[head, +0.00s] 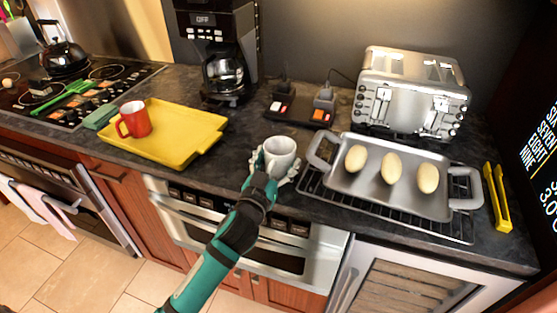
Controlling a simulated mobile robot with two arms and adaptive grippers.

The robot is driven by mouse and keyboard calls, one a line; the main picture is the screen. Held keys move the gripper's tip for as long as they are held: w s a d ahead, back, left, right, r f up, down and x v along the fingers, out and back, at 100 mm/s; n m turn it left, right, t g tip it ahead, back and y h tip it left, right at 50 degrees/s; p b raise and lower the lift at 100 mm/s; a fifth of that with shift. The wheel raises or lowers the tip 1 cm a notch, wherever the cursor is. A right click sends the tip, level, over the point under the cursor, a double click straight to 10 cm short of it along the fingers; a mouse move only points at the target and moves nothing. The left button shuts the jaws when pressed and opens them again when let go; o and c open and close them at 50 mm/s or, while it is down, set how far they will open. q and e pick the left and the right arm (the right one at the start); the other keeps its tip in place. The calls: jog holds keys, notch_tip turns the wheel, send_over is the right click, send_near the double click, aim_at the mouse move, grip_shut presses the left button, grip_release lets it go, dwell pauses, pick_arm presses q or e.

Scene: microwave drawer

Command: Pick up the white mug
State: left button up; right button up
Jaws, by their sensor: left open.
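The white mug (280,152) stands upright on the dark countertop, near its front edge, in the middle of the head view. My left gripper (276,169) is at the mug, with pale fingers showing on the mug's left and right sides. The fingers are open around its lower part. Whether they touch the mug cannot be told. The gripper and wrist hide the mug's lower front. My right gripper is not in view.
A yellow tray (185,150) with a red mug (134,118) lies to the left. A metal pan (446,203) holding several egg-shaped items sits on a black rack to the right. A toaster (412,95), yellow tongs (497,197) and a coffee maker (222,45) stand around.

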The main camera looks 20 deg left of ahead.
pick_arm(q)
jog(key=shift+w, duration=0.55)
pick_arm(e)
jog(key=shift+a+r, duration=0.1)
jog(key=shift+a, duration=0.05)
pick_arm(q)
jog(key=shift+s, duration=0.1)
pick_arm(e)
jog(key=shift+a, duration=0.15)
pick_arm(q)
jog(key=shift+c, duration=1.1)
jog(key=c, duration=1)
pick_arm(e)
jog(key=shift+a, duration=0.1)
pick_arm(q)
jog(key=shift+r, duration=0.1)
